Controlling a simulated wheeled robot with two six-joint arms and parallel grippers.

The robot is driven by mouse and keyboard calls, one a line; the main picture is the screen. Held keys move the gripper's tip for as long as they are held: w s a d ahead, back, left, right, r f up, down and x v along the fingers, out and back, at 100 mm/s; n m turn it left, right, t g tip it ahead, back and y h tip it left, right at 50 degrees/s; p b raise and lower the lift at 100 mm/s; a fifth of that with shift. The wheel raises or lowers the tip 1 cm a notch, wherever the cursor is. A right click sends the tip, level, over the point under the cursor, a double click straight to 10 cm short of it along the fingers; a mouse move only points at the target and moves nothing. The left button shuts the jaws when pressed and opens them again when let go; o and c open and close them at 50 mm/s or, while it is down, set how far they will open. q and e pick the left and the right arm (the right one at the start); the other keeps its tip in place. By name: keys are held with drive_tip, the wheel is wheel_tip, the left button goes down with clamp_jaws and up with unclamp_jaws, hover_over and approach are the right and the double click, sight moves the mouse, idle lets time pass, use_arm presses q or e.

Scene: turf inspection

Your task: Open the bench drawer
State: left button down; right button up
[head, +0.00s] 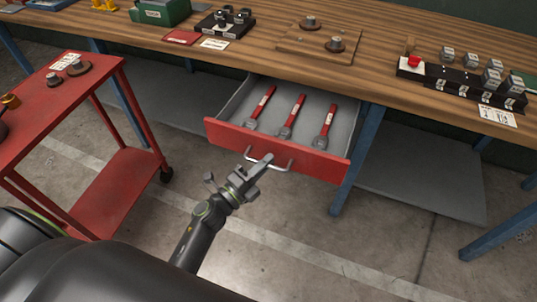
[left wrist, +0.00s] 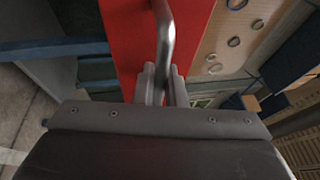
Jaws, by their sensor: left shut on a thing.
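The bench drawer (head: 232,132) has a red front and stands pulled out from under the wooden bench top. Its grey tray holds three red-handled wrenches (head: 292,117) lying side by side. A metal bar handle (head: 281,165) is on the drawer front. My left gripper (head: 259,164) is at this handle and shut on it. In the left wrist view the handle (left wrist: 166,40) runs between the two fingers (left wrist: 160,88), with the red drawer front (left wrist: 128,40) behind it. My right gripper is not in view.
A red cart (head: 108,190) with small parts on top stands at the left. The bench top (head: 372,82) carries a green box (head: 161,12), a wooden board (head: 309,43) and a black block rack (head: 470,82). The floor in front is clear.

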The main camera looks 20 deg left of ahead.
use_arm(q)
drive_tip(key=shift+s, duration=0.1)
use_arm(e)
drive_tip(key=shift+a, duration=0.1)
use_arm(q)
drive_tip(key=c, duration=1.6)
unclamp_jaws()
drive_tip(key=shift+c, duration=0.2)
drive_tip(key=shift+o, duration=0.7)
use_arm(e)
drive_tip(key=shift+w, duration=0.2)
use_arm(q)
drive_tip(key=shift+s, duration=0.1)
drive_tip(key=b+v, duration=0.4)
drive_tip(key=v, duration=1.3)
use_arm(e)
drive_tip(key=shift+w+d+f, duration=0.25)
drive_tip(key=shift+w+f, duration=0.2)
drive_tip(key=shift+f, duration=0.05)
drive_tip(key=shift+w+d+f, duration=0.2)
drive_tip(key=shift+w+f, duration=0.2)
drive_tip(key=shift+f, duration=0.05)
use_arm(q)
drive_tip(key=shift+s+a+f, duration=0.1)
